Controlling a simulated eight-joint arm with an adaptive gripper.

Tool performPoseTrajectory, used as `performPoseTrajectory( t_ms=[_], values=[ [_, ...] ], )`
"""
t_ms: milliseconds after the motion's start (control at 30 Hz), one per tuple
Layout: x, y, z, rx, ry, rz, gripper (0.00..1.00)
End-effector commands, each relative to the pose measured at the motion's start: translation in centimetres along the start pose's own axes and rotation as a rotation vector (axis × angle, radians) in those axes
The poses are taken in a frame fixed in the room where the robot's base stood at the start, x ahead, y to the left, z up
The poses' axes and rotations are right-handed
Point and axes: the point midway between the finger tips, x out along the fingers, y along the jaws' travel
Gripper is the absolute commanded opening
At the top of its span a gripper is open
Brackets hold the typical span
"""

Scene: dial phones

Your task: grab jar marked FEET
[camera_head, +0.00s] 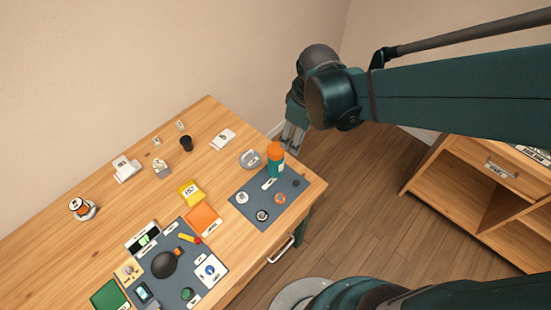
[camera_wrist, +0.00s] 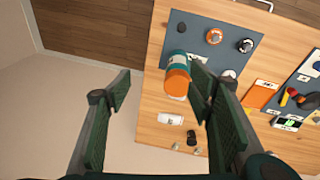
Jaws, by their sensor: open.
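A teal jar with an orange lid (camera_head: 276,160) stands upright at the back edge of a dark mat near the right end of the wooden table. In the wrist view the same jar (camera_wrist: 177,76) shows from its lid side, near the right finger. Its label is too small to read, so I cannot tell whether it says FEET. My gripper (camera_head: 291,138) hangs beyond the table's right edge, up and to the right of the jar. It is open, and in the wrist view nothing is gripped between its fingers (camera_wrist: 158,82).
The dark mat (camera_head: 243,214) also holds several small round items. A grey round item (camera_head: 251,158) is left of the jar. An orange card (camera_head: 203,221), a yellow box (camera_head: 191,193) and a dark cup (camera_head: 186,143) are farther left. A wooden shelf unit (camera_head: 500,195) stands at right.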

Motion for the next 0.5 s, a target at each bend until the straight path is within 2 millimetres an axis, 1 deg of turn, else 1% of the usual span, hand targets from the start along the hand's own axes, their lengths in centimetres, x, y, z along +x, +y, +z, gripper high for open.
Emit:
performPoseTrajectory(
  t_ms=[100, 500],
  values=[
    [1.7, -0.5, -1.1, -0.072, -0.021, -0.024, 0.52],
    [6.8, -2.6, -3.6, -0.295, -0.081, -0.102, 0.52]
  ],
)
